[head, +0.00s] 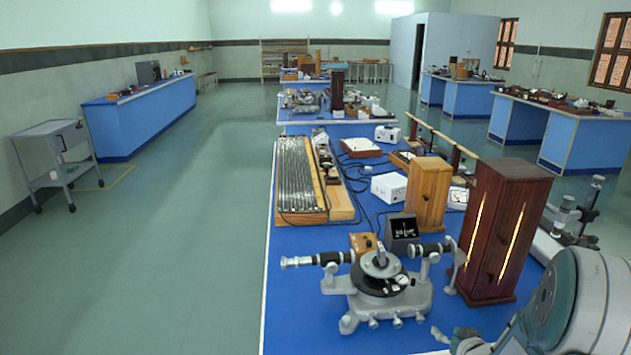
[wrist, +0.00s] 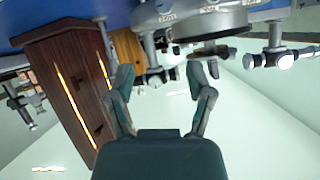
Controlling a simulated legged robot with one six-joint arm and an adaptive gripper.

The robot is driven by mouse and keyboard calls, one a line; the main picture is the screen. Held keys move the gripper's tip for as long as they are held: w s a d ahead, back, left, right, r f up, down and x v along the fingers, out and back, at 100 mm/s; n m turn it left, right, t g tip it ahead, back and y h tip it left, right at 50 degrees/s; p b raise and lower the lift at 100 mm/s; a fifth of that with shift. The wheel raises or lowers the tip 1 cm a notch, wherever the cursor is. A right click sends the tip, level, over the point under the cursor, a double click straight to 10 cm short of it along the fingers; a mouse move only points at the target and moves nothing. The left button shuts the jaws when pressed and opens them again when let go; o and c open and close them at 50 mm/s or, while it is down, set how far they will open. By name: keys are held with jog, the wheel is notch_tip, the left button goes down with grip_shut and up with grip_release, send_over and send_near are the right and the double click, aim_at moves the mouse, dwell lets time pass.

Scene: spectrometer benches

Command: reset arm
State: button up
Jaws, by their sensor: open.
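My gripper (wrist: 160,76) shows in the wrist view with its two dark green fingers spread apart and nothing between them. The wrist picture is upside down. Beyond the fingers are a spectrometer (wrist: 205,18) and a tall dark wooden box (wrist: 62,75) with bright slits. In the head view, my arm fills the lower right corner, and the gripper cannot be clearly made out there. The same spectrometer (head: 380,285) stands on the blue bench at the front, and the tall wooden box (head: 503,230) stands just right of it, close to my arm.
The blue bench (head: 305,325) also carries a long ribbed board (head: 297,175), a light wooden box (head: 428,193), a white box (head: 389,187) and a small black meter (head: 401,233). A grey trolley (head: 57,160) stands at the left wall. The green floor (head: 175,240) left of the bench is clear.

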jog(key=s+a+r+g+h, duration=0.2)
jog(key=s+a+r, duration=0.15)
jog(key=r, duration=0.35)
jog(key=s+a+r+g+h, duration=0.1)
jog(key=s+a+r+h, duration=0.2)
jog(key=r, duration=0.5)
jog(key=s+a+r+g+y, duration=0.2)
jog(key=s+a, duration=0.4)
jog(key=s, duration=0.2)
jog(key=s+a+r+n+g+y, duration=0.1)
jog(key=s+a+r+g+y, duration=0.1)
jog(key=s+a, duration=0.4)
jog(key=s, duration=0.3)
jog(key=shift+s+a+r, duration=0.15)
jog(key=shift+s+r, duration=0.1)
jog(key=shift+o, duration=0.2)
